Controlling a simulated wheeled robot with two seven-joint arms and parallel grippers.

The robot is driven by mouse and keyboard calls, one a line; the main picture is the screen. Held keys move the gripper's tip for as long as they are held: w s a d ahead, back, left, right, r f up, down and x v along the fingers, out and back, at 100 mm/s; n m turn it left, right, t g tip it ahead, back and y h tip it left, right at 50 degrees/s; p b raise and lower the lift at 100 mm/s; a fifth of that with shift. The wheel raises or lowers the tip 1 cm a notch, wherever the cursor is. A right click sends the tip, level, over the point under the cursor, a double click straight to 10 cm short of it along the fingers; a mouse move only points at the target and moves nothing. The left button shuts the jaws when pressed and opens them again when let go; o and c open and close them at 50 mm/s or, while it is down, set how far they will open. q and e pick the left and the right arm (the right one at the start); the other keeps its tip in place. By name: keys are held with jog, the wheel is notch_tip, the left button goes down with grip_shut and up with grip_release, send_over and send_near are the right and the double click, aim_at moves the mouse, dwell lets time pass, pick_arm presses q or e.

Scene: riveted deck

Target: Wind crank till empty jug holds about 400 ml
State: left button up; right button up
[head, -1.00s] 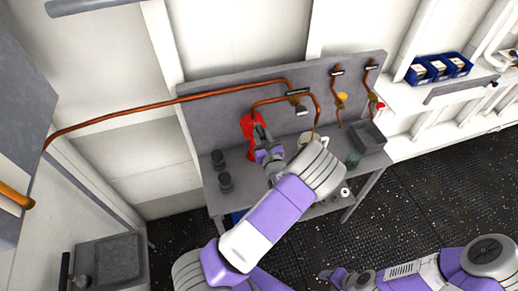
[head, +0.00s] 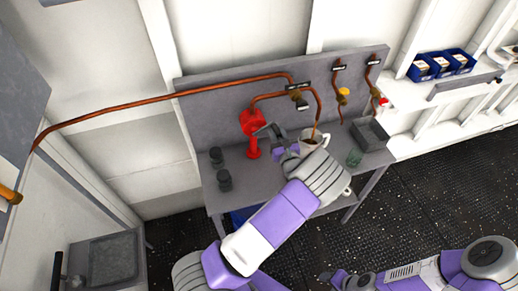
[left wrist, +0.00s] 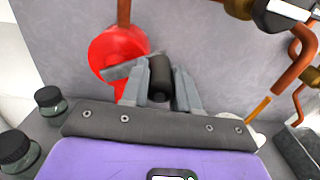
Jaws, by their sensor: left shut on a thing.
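A red pump (head: 253,124) stands on the bench against the grey back panel, and it also shows in the left wrist view (left wrist: 112,52). Its grey crank arm (left wrist: 122,70) reaches right to a black handle (left wrist: 158,78). My left gripper (head: 270,138) is shut on this handle. A pale jug (head: 305,149) stands under the copper spout, partly hidden by my left arm. Brown liquid shows at its mouth, and an orange-brown stream (left wrist: 257,108) falls from the spout. The liquid level cannot be read. My right gripper (head: 338,278) is low in the head view, its jaws unclear.
Dark-lidded jars (head: 224,180) stand at the bench's left. A greenish glass (head: 354,157) and a grey tray (head: 371,134) are at its right. Valves (head: 342,96) and copper pipes run along the panel. Blue bins (head: 442,66) sit on the right shelf.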

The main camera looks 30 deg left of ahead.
pick_arm(q)
notch_tip(320, 180, down, 7)
jog(key=b, duration=0.4)
jog(key=shift+d+r, duration=0.15)
jog(key=shift+r, duration=0.05)
dwell(0.7)
jog(key=shift+f, duration=0.1)
dwell(0.7)
jog(key=shift+s+a+f+b, duration=0.55)
jog(key=shift+s+a+f, duration=1.25)
jog(key=shift+s+a, duration=0.95)
jog(key=s+a+r+p, duration=0.3)
jog(key=s+r+p, duration=0.1)
jog(key=r+p, duration=0.2)
jog(key=shift+s+a+r+p, duration=0.2)
jog(key=shift+s+a+p, duration=0.05)
jog(key=shift+s+p, duration=0.2)
